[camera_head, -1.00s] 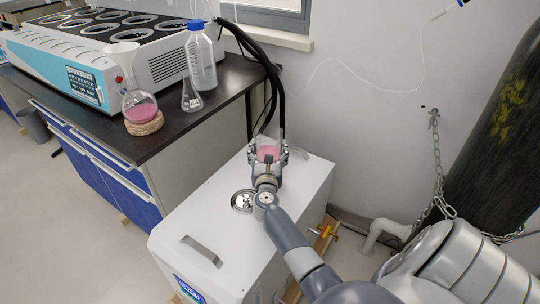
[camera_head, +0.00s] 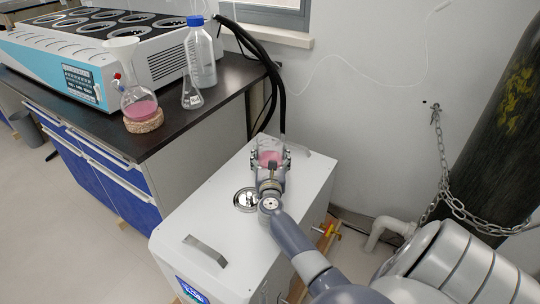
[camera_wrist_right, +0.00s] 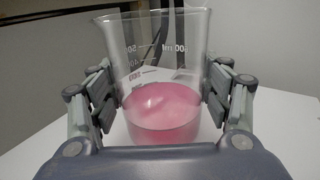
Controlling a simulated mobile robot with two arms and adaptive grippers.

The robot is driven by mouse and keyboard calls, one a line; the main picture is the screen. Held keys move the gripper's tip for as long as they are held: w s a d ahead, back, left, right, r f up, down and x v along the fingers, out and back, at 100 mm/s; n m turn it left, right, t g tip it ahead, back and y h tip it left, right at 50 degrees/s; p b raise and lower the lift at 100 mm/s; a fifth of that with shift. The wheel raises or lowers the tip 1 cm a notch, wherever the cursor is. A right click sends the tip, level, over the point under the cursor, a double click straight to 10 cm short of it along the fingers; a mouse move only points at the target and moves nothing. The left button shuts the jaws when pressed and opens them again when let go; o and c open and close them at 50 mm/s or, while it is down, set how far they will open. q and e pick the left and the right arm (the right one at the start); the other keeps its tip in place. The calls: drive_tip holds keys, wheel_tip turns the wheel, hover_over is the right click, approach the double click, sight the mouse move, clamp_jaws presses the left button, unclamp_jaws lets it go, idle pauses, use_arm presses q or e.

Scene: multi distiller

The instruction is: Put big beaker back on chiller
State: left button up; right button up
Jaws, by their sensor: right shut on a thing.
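The big beaker (camera_head: 269,156) is clear glass with pink liquid in its lower part and stands upright. It also fills the middle of the right wrist view (camera_wrist_right: 165,110), with volume marks on its wall. My right gripper (camera_head: 270,165) is shut on the beaker, with one finger pressed to each side. The beaker is over the rear part of the white top of the chiller (camera_head: 215,225); in the wrist view its base looks at or very close to that top, and I cannot tell whether it touches. My left gripper is out of view.
A round metal-rimmed opening (camera_head: 245,199) and a handle (camera_head: 205,250) are on the chiller top. Black hoses (camera_head: 272,90) run behind it. A dark bench (camera_head: 190,115) at left holds a pink flask (camera_head: 139,103), a bottle (camera_head: 201,55) and a small flask (camera_head: 192,95). A chained cylinder (camera_head: 495,130) stands at right.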

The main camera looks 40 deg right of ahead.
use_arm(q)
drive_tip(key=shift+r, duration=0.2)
use_arm(e)
drive_tip(key=o, duration=1.5)
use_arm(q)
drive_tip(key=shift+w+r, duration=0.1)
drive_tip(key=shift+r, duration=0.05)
use_arm(e)
drive_tip(key=shift+s+a, duration=0.2)
drive_tip(key=shift+a, duration=0.05)
drive_tip(key=p+v, duration=0.1)
drive_tip(key=v, duration=0.9)
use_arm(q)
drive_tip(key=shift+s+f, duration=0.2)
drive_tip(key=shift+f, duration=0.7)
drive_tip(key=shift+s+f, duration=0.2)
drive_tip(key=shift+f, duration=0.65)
use_arm(e)
drive_tip(key=shift+v, duration=0.75)
